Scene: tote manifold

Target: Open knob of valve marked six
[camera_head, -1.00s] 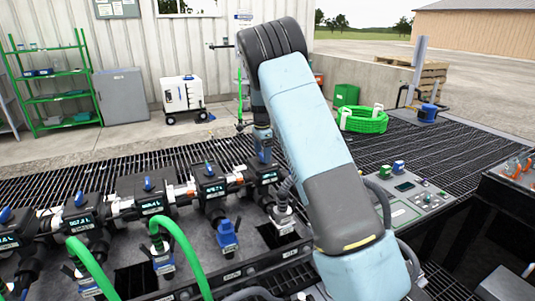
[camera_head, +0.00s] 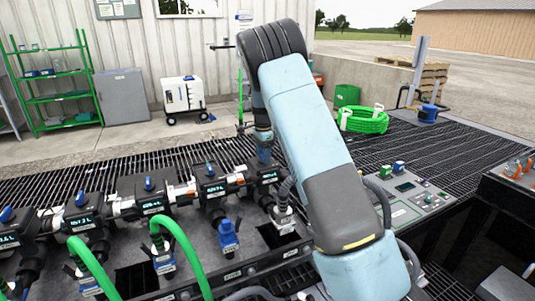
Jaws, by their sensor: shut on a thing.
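A row of black valve units runs across the manifold, each with a small lit display and most with a blue knob on top. My gripper (camera_head: 264,157) points down at the top of the rightmost unit (camera_head: 266,177). It is shut on that unit's knob, which is mostly hidden by the fingers. The neighbouring valve unit (camera_head: 211,187) has its blue knob (camera_head: 210,170) in plain view. Another blue knob (camera_head: 149,184) stands on the unit further left. The number markings are too small to read, so I cannot tell which valve is six.
Green hoses (camera_head: 185,245) rise from the manifold's front left. A control panel (camera_head: 408,196) stands right of my arm. Green shelves (camera_head: 55,85), a white wheeled unit (camera_head: 182,94) and a coiled green hose (camera_head: 363,121) are behind.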

